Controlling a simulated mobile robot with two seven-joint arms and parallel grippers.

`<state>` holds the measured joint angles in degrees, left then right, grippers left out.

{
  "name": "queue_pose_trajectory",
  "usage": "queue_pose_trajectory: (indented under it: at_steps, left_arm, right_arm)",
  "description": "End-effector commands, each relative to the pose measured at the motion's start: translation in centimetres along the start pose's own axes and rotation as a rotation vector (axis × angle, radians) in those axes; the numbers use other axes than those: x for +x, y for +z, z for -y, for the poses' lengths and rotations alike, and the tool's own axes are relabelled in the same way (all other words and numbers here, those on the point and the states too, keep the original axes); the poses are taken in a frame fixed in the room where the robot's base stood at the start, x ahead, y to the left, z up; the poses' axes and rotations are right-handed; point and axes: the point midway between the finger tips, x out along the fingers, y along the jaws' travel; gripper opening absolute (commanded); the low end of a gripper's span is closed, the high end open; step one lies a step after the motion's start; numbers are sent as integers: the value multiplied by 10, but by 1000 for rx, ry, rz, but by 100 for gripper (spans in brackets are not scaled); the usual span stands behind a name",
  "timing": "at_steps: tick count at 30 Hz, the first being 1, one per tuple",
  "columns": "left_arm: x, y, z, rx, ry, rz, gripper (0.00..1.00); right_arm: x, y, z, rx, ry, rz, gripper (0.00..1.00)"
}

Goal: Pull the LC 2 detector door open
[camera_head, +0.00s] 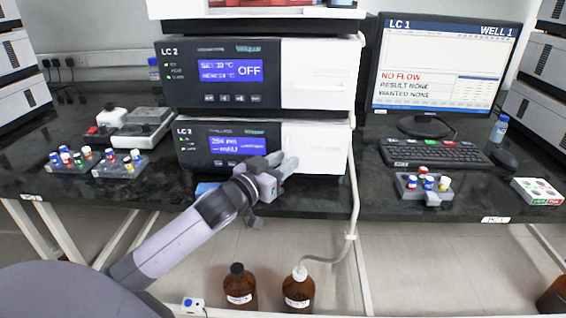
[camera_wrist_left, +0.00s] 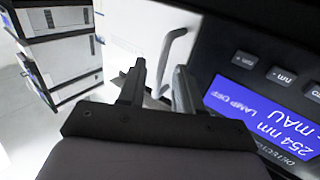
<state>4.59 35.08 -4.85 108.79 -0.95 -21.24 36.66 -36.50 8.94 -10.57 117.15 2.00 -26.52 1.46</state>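The LC 2 detector (camera_head: 225,148) is the lower unit of the middle stack, with a blue display reading 254 nm. Its white door (camera_head: 325,150) is on the right of its front and looks closed. My left gripper (camera_head: 286,164) is in front of the door's left part and hides some of it and the display's edge. In the left wrist view the door (camera_wrist_left: 135,25) carries a grey bar handle (camera_wrist_left: 178,42). My left gripper's dark fingers (camera_wrist_left: 159,85) are apart, with the handle's lower end showing between them. Contact with the handle cannot be told. My right gripper is not in view.
The upper LC 2 unit (camera_head: 217,72) reads OFF and sits directly above the detector. A pale tube (camera_head: 353,180) runs down the stack's right side to a brown bottle (camera_head: 298,290) on the floor. A keyboard (camera_head: 435,154) and vial rack (camera_head: 423,190) stand to the right.

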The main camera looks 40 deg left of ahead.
Motion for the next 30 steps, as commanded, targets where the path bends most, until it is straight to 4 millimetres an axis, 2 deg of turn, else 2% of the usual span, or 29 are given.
queue_pose_trajectory:
  at_steps: [11,14,15,30]
  left_arm:
    - [4,0,0,1,0,0,34]
    - [4,0,0,1,0,0,5]
    - [4,0,0,1,0,0,0]
    - [4,0,0,1,0,1,0]
  right_arm:
    - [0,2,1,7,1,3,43]
    - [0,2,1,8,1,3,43]
    - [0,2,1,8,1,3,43]
    - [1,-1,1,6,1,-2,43]
